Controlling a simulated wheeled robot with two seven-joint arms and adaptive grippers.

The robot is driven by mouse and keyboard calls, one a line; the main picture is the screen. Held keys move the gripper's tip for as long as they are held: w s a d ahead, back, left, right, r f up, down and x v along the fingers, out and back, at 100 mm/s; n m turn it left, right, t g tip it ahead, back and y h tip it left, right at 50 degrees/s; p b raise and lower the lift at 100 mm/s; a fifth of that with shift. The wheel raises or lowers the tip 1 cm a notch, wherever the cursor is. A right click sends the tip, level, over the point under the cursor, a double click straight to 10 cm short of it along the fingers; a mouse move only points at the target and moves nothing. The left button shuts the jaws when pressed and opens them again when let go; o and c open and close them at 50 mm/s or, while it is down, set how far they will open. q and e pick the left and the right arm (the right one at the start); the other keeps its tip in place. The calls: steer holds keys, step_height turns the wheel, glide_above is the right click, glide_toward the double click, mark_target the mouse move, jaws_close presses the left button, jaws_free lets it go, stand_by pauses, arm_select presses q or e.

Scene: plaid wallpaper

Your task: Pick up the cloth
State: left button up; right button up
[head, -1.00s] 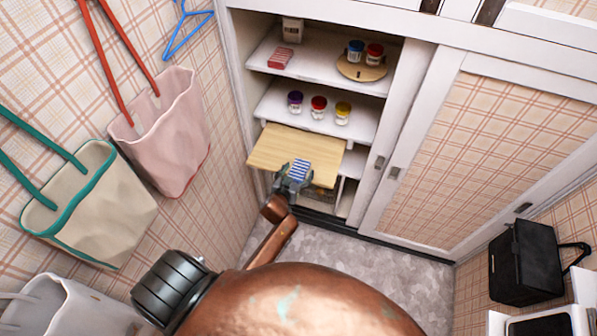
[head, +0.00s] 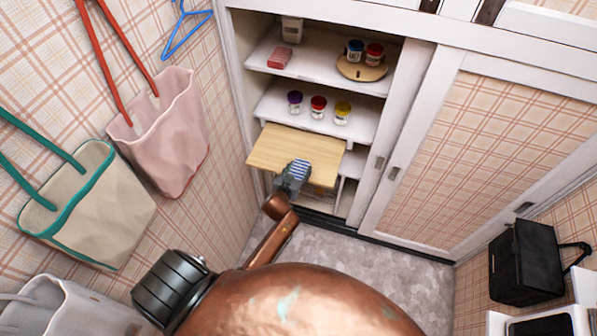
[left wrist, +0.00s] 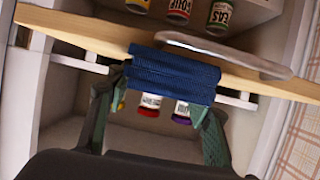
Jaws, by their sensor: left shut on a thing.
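The cloth (head: 299,168) is small, with blue and white stripes in the head view. It is at the front edge of a pull-out wooden board (head: 275,148) in the cupboard. My left gripper (head: 290,183) is at the cloth and shut on it. In the left wrist view the cloth (left wrist: 172,75) shows dark blue and folded, between the two fingers of my left gripper (left wrist: 163,95), in front of the board (left wrist: 90,36). Whether the cloth still touches the board is unclear. My right gripper is not in view.
Shelves above the board hold several jars (head: 318,105), cans on a round wooden tray (head: 361,68) and a small box (head: 291,30). The cupboard's sliding door (head: 440,150) is to the right. Bags (head: 165,130) hang on the left wall. A black case (head: 525,262) is at right.

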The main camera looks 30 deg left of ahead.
arm_select(q)
steer(key=shift+c, duration=1.3)
steer(key=shift+r, duration=0.1)
